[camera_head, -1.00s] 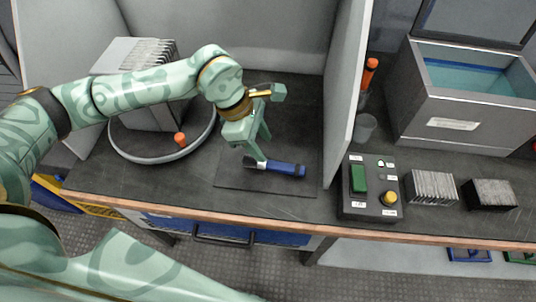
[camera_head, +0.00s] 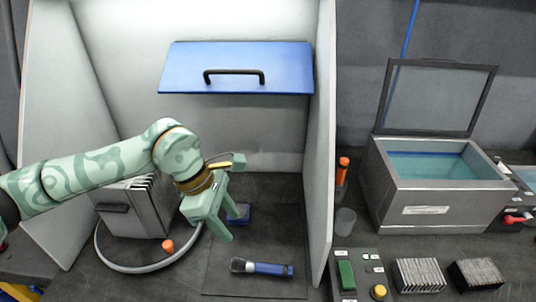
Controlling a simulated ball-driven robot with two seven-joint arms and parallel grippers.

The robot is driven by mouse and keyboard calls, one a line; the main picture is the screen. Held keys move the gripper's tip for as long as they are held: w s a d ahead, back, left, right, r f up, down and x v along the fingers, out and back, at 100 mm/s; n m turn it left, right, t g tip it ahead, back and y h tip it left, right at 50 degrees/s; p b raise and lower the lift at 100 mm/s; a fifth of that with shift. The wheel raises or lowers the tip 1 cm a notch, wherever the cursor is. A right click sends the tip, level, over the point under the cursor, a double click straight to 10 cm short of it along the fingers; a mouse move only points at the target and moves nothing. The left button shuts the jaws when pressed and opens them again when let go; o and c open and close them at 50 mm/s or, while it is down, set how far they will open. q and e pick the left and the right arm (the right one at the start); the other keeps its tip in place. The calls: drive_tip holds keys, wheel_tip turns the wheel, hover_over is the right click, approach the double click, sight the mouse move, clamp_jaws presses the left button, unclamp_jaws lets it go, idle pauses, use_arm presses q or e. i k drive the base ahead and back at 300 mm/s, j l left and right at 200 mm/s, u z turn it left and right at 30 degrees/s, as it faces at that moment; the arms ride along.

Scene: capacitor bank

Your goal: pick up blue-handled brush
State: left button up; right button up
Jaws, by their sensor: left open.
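The blue-handled brush (camera_head: 268,268) lies flat on a dark mat (camera_head: 225,285) inside the booth. Its dark bristle end points left and its blue handle points right. My left gripper (camera_head: 235,229) is open and empty. In the picture its fingers point down, above and to the left of the brush, with a visible gap between them. I cannot tell its exact height over the mat. My right gripper is not in view.
A blue object (camera_head: 241,211) sits partly hidden behind the fingers. The booth's right wall (camera_head: 322,150) is close to the brush. A control box (camera_head: 358,262) and an open tank (camera_head: 425,195) stand beyond it.

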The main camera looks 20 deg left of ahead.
sight(237, 264)
drive_tip(key=k, duration=1)
